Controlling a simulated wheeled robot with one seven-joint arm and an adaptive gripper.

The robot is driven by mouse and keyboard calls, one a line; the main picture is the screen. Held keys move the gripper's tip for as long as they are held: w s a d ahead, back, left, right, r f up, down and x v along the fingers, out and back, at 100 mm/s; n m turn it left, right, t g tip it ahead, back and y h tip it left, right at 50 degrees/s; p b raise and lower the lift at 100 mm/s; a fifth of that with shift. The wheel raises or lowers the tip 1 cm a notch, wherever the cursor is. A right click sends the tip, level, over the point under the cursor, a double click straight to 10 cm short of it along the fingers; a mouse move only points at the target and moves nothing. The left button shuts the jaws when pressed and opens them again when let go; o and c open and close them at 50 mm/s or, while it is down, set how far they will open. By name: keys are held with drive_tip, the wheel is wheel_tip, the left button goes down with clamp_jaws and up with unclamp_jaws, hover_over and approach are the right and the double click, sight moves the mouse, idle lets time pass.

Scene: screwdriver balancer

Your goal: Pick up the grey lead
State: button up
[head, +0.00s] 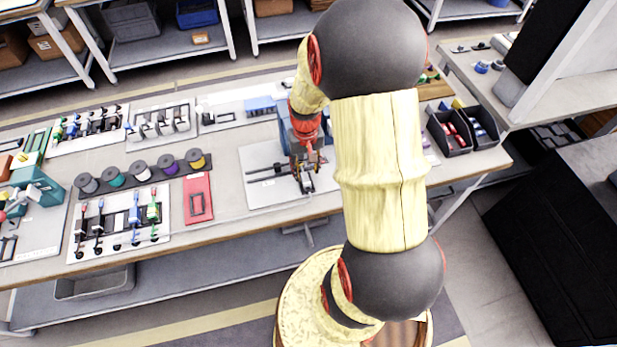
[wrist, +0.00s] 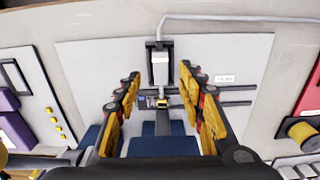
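In the wrist view, a thin grey lead (wrist: 235,19) runs along the top of the picture and bends down to a light grey block (wrist: 160,69) in a black holder. The holder stands on a white board (wrist: 90,65), which also shows in the head view (head: 262,197). My gripper (wrist: 160,88) is open above this board, its fingers apart on either side of the holder's line. Nothing is held between them. A black strip with a small yellow part (wrist: 162,102) lies between the fingers. In the head view my gripper (head: 307,183) partly hides the board.
Dark blue blocks (wrist: 150,146) lie under the gripper's base. A red panel (head: 198,200) and several spools (head: 142,171) are left of the board. Black bins (head: 450,133) stand on the right. Bare bench shows around the board.

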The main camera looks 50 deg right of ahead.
sight(306, 180)
wheel_tip(306, 180, down, 5)
drive_tip(key=shift+s+a+f+b, duration=0.1)
drive_tip(key=shift+b, duration=0.85)
clamp_jaws()
